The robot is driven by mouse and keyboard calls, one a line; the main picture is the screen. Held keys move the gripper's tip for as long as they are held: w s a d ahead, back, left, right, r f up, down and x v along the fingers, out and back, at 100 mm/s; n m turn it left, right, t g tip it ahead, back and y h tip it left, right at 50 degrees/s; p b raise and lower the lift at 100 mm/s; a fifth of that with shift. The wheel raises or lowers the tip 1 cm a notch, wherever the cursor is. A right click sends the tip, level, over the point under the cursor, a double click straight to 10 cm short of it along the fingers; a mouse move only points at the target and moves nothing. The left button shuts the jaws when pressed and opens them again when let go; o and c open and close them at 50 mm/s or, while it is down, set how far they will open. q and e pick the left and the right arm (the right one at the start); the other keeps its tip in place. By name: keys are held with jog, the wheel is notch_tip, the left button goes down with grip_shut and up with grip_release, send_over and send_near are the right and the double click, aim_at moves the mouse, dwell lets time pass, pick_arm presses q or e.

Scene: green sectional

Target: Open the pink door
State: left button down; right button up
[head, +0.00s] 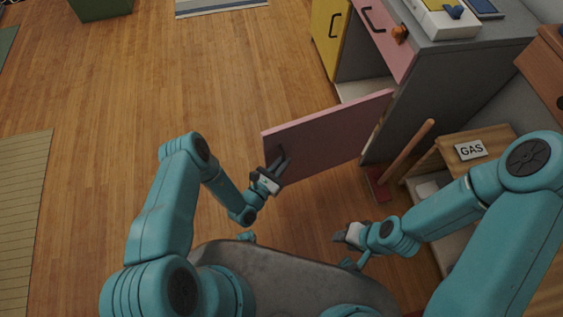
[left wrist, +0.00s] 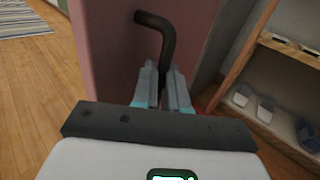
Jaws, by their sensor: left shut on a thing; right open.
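The pink door (head: 325,138) stands swung out from the grey cabinet (head: 440,85), over the wooden floor. Its opening behind it shows a pale inner shelf. My left gripper (head: 279,168) is at the door's outer end, shut on its dark handle. In the left wrist view the fingers (left wrist: 162,84) close around the lower part of the black bent handle (left wrist: 157,35), against the pink door (left wrist: 107,45). My right gripper (head: 342,235) is open and empty, low and apart from the door.
A yellow door (head: 326,35) and a pink drawer (head: 382,32) with a dark handle are on the cabinet front.

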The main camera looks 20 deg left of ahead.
pick_arm(q)
jog(key=shift+w+d+r, duration=0.1)
jog(key=shift+d+r, duration=0.05)
jog(key=shift+d, duration=0.05)
jog(key=c, duration=1.2)
grip_release()
jog(key=shift+o, duration=0.2)
jog(key=shift+a, duration=0.1)
jog(key=p+v, duration=0.1)
jog(key=v, duration=1.5)
jog(key=shift+s, duration=0.2)
